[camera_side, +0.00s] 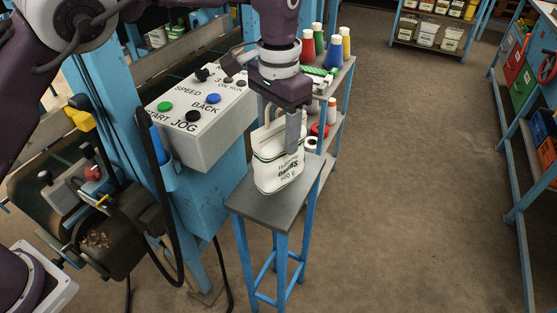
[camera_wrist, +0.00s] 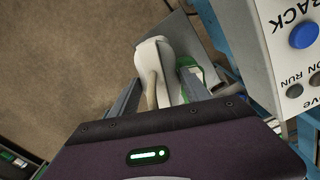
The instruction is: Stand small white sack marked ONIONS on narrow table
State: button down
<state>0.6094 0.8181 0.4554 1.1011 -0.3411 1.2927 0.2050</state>
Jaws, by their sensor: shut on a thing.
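The small white sack (camera_side: 279,166) has green stripes and green print too small to read surely. It is upright over the narrow table (camera_side: 247,205), a grey top on blue legs. Its base looks at or just above the tabletop; I cannot tell whether it touches. My gripper (camera_side: 284,140) comes from above and is shut on the sack's upper part; the far finger is mostly hidden. In the wrist view the white sack (camera_wrist: 151,58) shows between both fingers, with the grey tabletop (camera_wrist: 181,32) beyond it.
A control box (camera_side: 200,125) with coloured buttons stands close left of the sack. Behind is a bench (camera_side: 341,78) with thread cones (camera_side: 308,47) on top and spools on its lower shelf. Shelving stands far right. The floor (camera_side: 420,190) right of the table is clear.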

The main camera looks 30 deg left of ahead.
aim_at(278, 121)
notch_tip(278, 121, down, 8)
jog(key=shift+r, duration=0.25)
jog(key=shift+f, duration=0.2)
jog(key=c, duration=0.5)
grip_release()
notch_tip(278, 121, up, 12)
jog(key=shift+r, duration=0.2)
